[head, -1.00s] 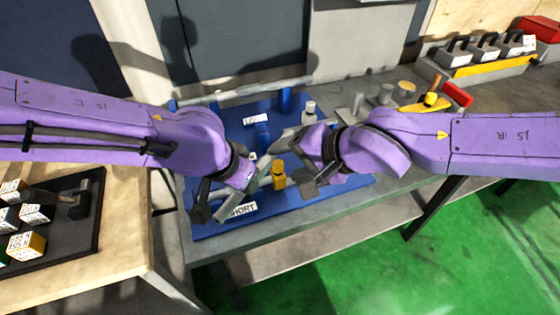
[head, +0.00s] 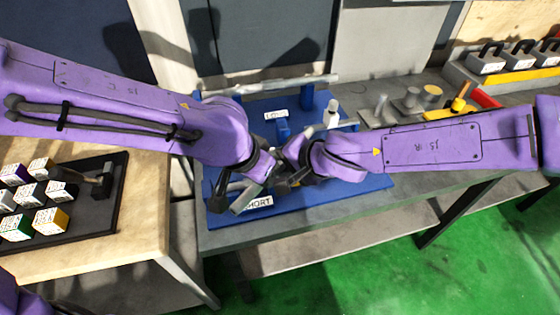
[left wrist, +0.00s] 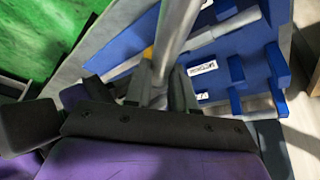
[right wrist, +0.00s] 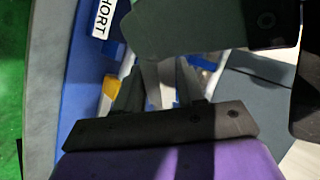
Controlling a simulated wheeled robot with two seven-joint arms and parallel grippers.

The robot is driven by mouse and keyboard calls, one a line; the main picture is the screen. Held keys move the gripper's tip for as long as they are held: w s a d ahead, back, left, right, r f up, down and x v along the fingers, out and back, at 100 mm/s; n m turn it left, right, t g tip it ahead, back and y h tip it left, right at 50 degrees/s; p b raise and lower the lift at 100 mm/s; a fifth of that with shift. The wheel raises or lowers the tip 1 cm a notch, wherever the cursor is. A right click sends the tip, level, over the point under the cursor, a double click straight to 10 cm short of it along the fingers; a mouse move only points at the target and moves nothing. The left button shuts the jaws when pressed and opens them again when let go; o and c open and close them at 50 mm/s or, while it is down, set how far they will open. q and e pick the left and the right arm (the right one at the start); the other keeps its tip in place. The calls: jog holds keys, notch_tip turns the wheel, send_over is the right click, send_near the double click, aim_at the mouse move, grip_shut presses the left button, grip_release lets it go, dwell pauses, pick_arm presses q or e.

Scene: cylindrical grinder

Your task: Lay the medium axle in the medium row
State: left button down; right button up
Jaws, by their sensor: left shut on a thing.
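The blue rack (head: 340,195) has a row marked LONG at the back and one marked SHORT (head: 258,202) in front. A label between rows shows in the left wrist view (left wrist: 203,68), too blurred to read surely. My left gripper (head: 252,196) is low over the rack near the SHORT label, shut on a grey axle (left wrist: 178,25); the arms hide most of the axle in the head view. My right gripper (head: 288,182) is close beside it. A pale grey piece (right wrist: 158,85) shows between its fingers; whether they grip it is unclear.
A long grey bar (head: 265,86) lies across blue posts at the back. A yellow piece (right wrist: 109,88) shows beside the right fingers. Grey cylindrical parts (head: 407,99) and a yellow item stand right of the rack. A black tray with labelled boxes (head: 50,221) is on the left table.

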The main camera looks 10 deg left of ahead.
pick_arm(q)
jog(key=shift+d, duration=0.1)
pick_arm(e)
jog(key=shift+r, duration=0.1)
grip_shut()
jog(key=shift+a+r, duration=0.15)
jog(key=shift+r, duration=0.05)
dwell(0.6)
pick_arm(q)
jog(key=c, duration=1.2)
grip_release()
pick_arm(e)
jog(key=shift+r, duration=0.15)
pick_arm(q)
jog(key=o, duration=0.3)
jog(key=shift+o, duration=0.2)
pick_arm(e)
jog(key=shift+f, duration=0.2)
